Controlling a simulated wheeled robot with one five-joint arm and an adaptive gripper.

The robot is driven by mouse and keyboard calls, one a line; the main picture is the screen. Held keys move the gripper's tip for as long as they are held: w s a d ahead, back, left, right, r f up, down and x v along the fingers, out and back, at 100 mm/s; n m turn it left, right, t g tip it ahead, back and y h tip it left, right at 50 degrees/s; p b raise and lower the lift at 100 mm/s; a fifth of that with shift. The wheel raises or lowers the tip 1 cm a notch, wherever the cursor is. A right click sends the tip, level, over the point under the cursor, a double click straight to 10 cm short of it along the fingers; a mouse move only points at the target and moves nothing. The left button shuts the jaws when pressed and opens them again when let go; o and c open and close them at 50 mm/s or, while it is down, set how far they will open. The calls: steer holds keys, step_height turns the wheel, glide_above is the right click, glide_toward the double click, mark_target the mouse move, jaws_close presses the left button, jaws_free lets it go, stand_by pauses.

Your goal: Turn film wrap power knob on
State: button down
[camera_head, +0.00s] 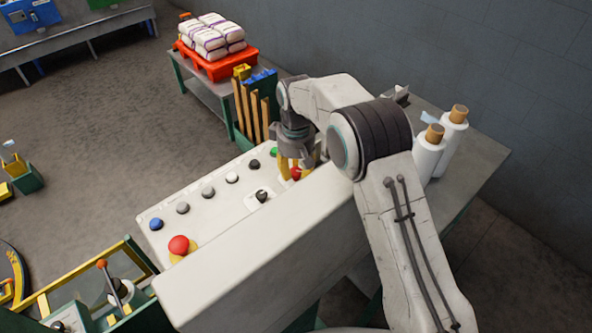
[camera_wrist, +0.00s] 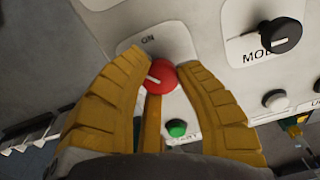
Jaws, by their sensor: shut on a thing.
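The power knob is a round red knob (camera_wrist: 160,77) with a white pointer line, on a light panel plate with a partly covered label ending in "ON" or similar. In the head view the red knob (camera_head: 296,173) is at the right end of the control panel (camera_head: 215,222), partly hidden by my gripper. My gripper (camera_wrist: 160,72) has yellow ribbed fingers closed around the knob's sides. In the head view the gripper (camera_head: 294,168) points down at the panel. The pointer line slants toward the upper left in the wrist view.
A green button (camera_wrist: 176,128) sits close to the knob. A black mode knob (camera_wrist: 280,35) and a white button (camera_wrist: 276,101) are nearby. A red mushroom button (camera_head: 179,246) and a blue button (camera_head: 156,224) are farther left. White film rolls (camera_head: 428,153) stand on the table behind my arm.

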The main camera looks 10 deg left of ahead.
mark_target(296, 171)
steer(key=m, duration=0.3)
steer(key=shift+s+f+m, duration=0.1)
steer(key=shift+f+m, duration=0.1)
steer(key=shift+m, duration=2)
steer(key=shift+d, duration=0.1)
steer(key=c, duration=0.8)
jaws_free()
steer(key=shift+r, duration=0.1)
step_height(296, 171, up, 12)
